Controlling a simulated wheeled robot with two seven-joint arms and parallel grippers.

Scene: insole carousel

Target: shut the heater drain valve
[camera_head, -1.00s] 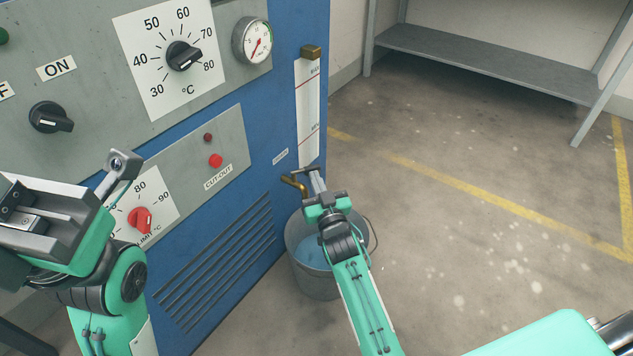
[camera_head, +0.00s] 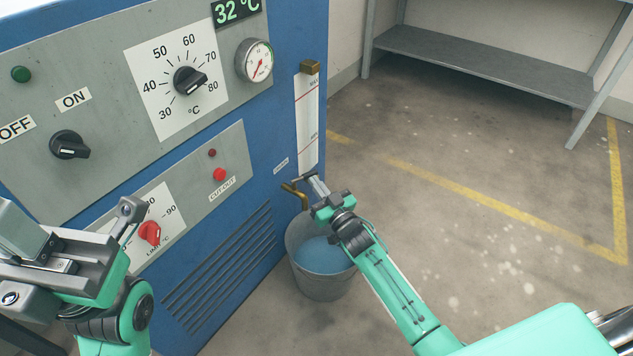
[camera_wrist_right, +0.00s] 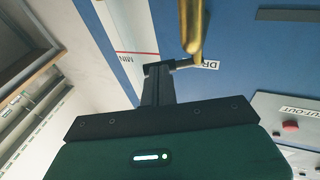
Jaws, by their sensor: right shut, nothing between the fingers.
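The drain valve is a brass spout (camera_head: 301,198) low on the blue heater's right side, above a bucket. A label partly reading "DR" shows by it in the wrist view. A small dark lever (camera_wrist_right: 184,63) shows beside the brass pipe (camera_wrist_right: 191,25) there, right at my fingertips. My right gripper (camera_head: 314,182) is shut with nothing between its fingers; its tips (camera_wrist_right: 157,70) are at the lever, and I cannot tell whether they touch it. My left gripper (camera_head: 70,262) is at the lower left, before the heater panel and away from the valve; its jaw opening is unclear.
A grey bucket (camera_head: 322,286) holding bluish water stands on the floor below the spout. The level gauge (camera_head: 307,125) rises above the valve. The panel has knobs, a dial gauge (camera_head: 254,60) and a 32 °C display (camera_head: 236,11). The floor to the right is clear up to a metal shelf (camera_head: 480,62).

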